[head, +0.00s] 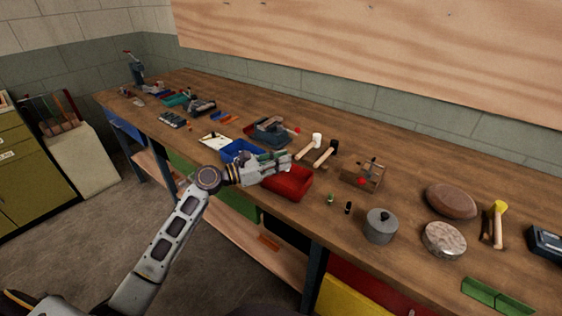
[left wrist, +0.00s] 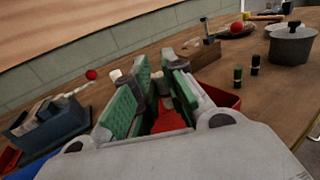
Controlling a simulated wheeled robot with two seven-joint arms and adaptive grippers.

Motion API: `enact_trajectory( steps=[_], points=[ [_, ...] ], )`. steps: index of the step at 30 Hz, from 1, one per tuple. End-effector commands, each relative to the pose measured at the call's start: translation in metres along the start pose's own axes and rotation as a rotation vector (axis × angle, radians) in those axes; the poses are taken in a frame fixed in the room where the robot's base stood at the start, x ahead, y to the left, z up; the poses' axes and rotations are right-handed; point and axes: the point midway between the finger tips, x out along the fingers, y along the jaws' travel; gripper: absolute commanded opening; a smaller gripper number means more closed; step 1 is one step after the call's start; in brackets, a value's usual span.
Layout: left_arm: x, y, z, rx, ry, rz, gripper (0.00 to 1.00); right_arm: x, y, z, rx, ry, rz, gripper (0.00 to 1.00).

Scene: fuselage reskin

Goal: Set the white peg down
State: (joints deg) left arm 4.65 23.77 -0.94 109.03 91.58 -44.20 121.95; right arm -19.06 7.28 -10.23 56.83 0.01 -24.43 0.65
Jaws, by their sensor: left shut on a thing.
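My left gripper (head: 284,160) is over the red bin (head: 290,186) on the workbench, its arm coming in from the left. In the left wrist view the gripper (left wrist: 160,72) shows its green-padded fingers with a narrow gap between them, and red of the bin below. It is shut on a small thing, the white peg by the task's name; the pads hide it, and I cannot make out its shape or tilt. My right gripper is not in view.
A blue bin (head: 240,151) stands left of the red bin. Behind are a white-headed mallet (head: 316,140) and a black-headed one (head: 328,155). A wooden block holder (head: 362,179) and a grey pot (head: 380,226) stand to the right.

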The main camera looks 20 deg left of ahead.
Motion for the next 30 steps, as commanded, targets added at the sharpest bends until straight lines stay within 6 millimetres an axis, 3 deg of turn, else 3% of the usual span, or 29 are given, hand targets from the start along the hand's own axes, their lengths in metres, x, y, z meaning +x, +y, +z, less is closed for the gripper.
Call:
enact_trajectory(
  steps=[9, 24, 25, 30],
  points=[
    [0.000, 0.000, -0.005, -0.001, 0.000, 0.000, 0.00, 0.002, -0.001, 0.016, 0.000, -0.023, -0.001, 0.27],
    [0.000, 0.000, -0.012, -0.001, -0.001, 0.000, 0.00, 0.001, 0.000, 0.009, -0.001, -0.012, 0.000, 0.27],
    [0.000, 0.000, -0.012, -0.001, -0.001, 0.000, 0.17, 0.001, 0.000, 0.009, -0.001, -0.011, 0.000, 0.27],
    [0.000, 0.000, -0.012, 0.000, 0.000, 0.000, 0.34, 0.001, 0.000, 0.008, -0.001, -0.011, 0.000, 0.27]
  ],
)
